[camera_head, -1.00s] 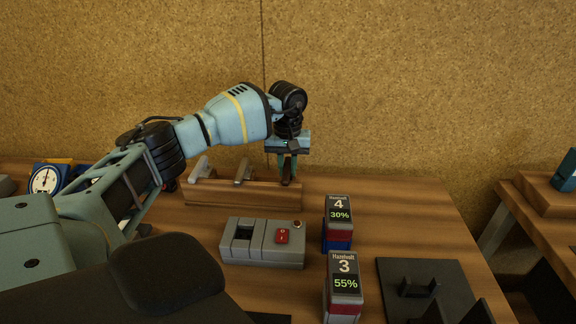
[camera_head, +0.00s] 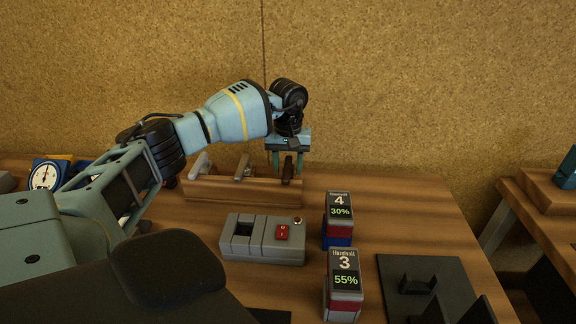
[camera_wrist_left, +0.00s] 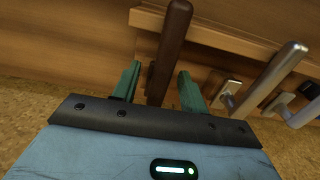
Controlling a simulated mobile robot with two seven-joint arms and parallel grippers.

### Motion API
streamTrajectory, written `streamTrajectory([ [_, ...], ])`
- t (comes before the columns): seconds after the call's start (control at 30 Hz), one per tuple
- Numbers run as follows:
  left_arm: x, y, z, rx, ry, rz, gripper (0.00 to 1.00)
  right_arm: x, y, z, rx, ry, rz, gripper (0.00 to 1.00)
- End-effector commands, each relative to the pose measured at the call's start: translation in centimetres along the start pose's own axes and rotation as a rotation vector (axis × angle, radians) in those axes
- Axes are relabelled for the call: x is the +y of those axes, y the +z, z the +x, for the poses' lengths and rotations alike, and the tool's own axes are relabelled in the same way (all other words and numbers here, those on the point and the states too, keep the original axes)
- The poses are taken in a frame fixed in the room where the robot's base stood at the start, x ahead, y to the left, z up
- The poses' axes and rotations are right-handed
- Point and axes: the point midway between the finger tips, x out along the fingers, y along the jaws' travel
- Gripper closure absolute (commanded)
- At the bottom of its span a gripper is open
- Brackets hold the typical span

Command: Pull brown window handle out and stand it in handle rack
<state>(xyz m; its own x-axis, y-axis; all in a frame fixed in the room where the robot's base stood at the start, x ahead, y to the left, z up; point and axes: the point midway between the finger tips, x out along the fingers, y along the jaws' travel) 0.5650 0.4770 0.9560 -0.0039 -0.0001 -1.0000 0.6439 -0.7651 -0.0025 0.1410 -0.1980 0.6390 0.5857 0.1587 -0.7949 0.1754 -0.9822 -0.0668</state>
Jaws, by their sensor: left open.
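The brown window handle (camera_head: 288,170) stands upright at the right end of the wooden handle rack (camera_head: 235,195). My left gripper (camera_head: 287,166) is open above the rack, pointing down, with a finger on each side of the handle. In the left wrist view the dark brown handle (camera_wrist_left: 169,50) lies between the two green fingertips of the gripper (camera_wrist_left: 160,85), with a visible gap on the right side. Two lighter handles stand in the same rack: a silver one (camera_head: 201,165) at the left and a greyish-beige one (camera_head: 243,168) in the middle. My right gripper is not in view.
A grey box with a red switch (camera_head: 263,239) stands in front of the rack. Two battery packs (camera_head: 339,217) (camera_head: 344,283) stand to its right, near a black fixture plate (camera_head: 428,288). A round dial gauge (camera_head: 45,177) is at the far left. The table right of the rack is clear.

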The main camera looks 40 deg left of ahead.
Motion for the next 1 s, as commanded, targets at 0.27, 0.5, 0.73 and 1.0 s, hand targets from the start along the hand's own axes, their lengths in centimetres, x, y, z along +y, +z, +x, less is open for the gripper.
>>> streamTrajectory([
  [0.27,0.1,-0.1,-4.8,0.004,0.005,0.000,0.57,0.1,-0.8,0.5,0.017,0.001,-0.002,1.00],
  [0.5,0.0,0.0,-7.2,0.002,0.003,0.000,0.57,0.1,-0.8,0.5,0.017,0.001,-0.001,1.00],
  [0.73,0.0,0.0,-7.5,0.002,0.003,0.000,0.57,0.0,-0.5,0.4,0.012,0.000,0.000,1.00],
  [1.0,0.0,0.0,-7.5,0.002,0.003,0.000,0.57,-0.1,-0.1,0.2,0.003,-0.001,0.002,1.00],
])
